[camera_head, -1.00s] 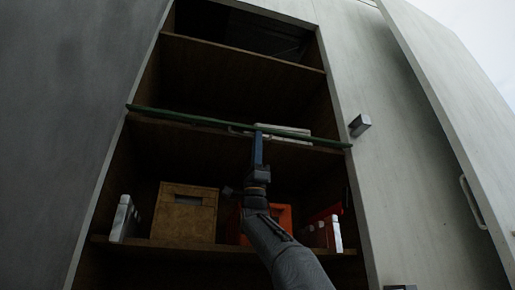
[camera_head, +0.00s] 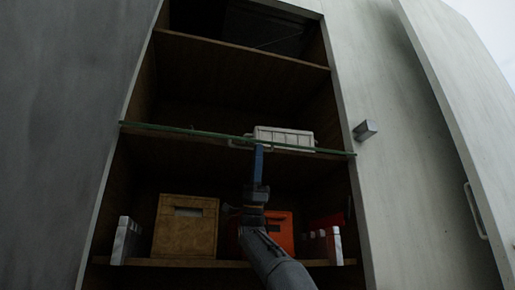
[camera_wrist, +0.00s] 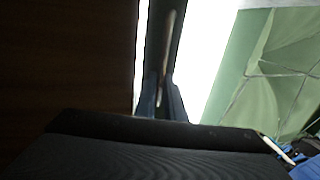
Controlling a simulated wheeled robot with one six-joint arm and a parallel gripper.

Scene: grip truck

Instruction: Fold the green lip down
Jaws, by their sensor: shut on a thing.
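The green lip (camera_head: 190,131) is a long thin green bar across the front of the cabinet's middle shelf, sloping slightly down to the right in the head view. My gripper (camera_head: 259,147) reaches up from below, its blue fingers shut on the lip right of its middle. In the wrist view, my gripper (camera_wrist: 165,98) shows its blue fingers closed at the end of a narrow dark strip, probably the lip seen edge-on. The fingers hide the part of the lip between them.
A white crate (camera_head: 285,138) stands on the middle shelf behind the lip. A tan box (camera_head: 185,226), an orange box (camera_head: 280,228) and white-edged items (camera_head: 127,240) stand on the shelf below. An open door (camera_head: 455,110) is at the right, and a grey handle block (camera_head: 365,130) protrudes nearby.

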